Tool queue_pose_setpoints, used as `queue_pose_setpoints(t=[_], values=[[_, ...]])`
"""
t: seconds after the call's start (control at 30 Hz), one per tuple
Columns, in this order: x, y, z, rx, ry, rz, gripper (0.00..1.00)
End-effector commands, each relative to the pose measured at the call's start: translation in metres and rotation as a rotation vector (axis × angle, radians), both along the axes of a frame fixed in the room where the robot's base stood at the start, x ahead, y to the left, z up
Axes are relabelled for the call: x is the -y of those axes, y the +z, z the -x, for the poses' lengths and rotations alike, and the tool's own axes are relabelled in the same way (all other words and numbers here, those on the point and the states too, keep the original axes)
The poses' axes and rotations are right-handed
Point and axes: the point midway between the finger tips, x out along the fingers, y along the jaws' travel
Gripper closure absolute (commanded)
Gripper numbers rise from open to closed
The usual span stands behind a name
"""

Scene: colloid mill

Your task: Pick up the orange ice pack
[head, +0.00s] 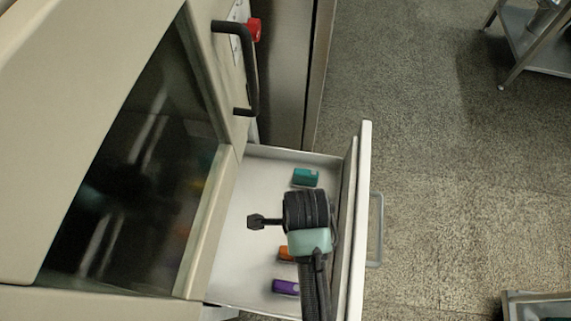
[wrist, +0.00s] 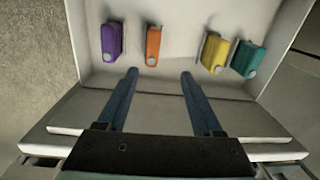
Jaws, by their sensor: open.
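The orange ice pack (wrist: 152,46) lies in an open drawer in the wrist view, between a purple pack and a yellow pack. In the head view only part of the orange ice pack (head: 285,253) shows beside my arm. My gripper (wrist: 160,74) is open and empty. Its two fingers are spread apart, and in the wrist view the orange pack appears just beyond the fingertips, between their lines and nearer the left finger. In the head view my gripper (head: 252,222) is over the drawer. The height gap to the pack cannot be told.
A purple pack (wrist: 111,41), a yellow pack (wrist: 214,53) and a teal pack (wrist: 248,59) share the drawer (head: 240,240). The yellow one is hidden in the head view. The drawer front with its handle (head: 376,230) stands at right; the machine cabinet (head: 90,60) is at left.

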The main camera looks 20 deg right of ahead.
Motion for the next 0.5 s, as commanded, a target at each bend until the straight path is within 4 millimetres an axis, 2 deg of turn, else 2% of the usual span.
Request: queue_pose_setpoints(t=[0.03, 0.13, 0.4, 0.5], values=[[-0.001, -0.012, 0.009, -0.028, -0.026, -0.009, 0.32], [-0.002, -0.026, 0.015, -0.05, -0.048, -0.016, 0.32], [-0.002, -0.075, 0.014, -0.046, -0.047, -0.014, 0.32], [-0.002, -0.084, 0.013, -0.045, -0.047, -0.015, 0.32]])
